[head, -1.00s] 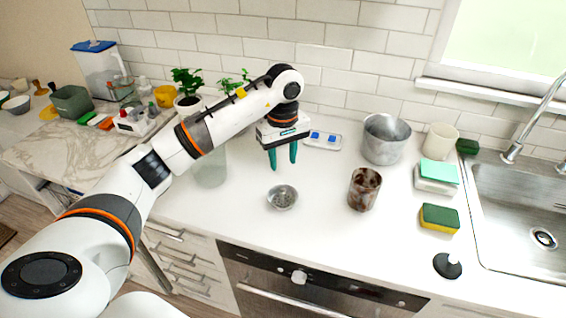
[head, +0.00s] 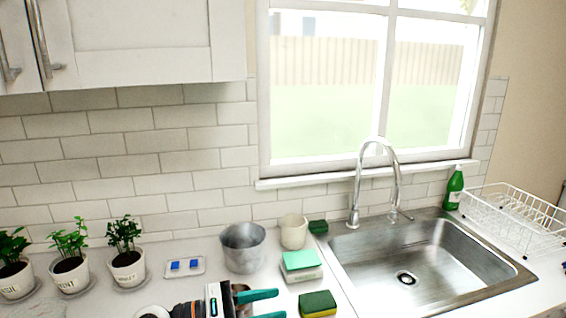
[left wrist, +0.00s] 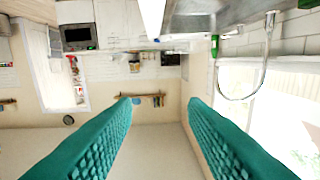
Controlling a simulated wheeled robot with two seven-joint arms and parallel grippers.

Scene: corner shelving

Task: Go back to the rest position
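My left gripper (head: 265,304) is at the bottom edge of the head view, its teal fingers pointing right above the counter. Its fingers are apart with nothing between them. In the left wrist view the two teal fingers (left wrist: 160,125) are spread wide with only the far room between them. My right gripper is in neither view.
A metal pot (head: 243,250), a cream cup (head: 293,232) and sponges (head: 318,304) stand near the left gripper. A sink (head: 420,262) with a tall faucet (head: 366,180) is to the right, then a dish rack (head: 515,218). Potted plants (head: 127,262) line the left. A cabinet (head: 150,45) hangs above.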

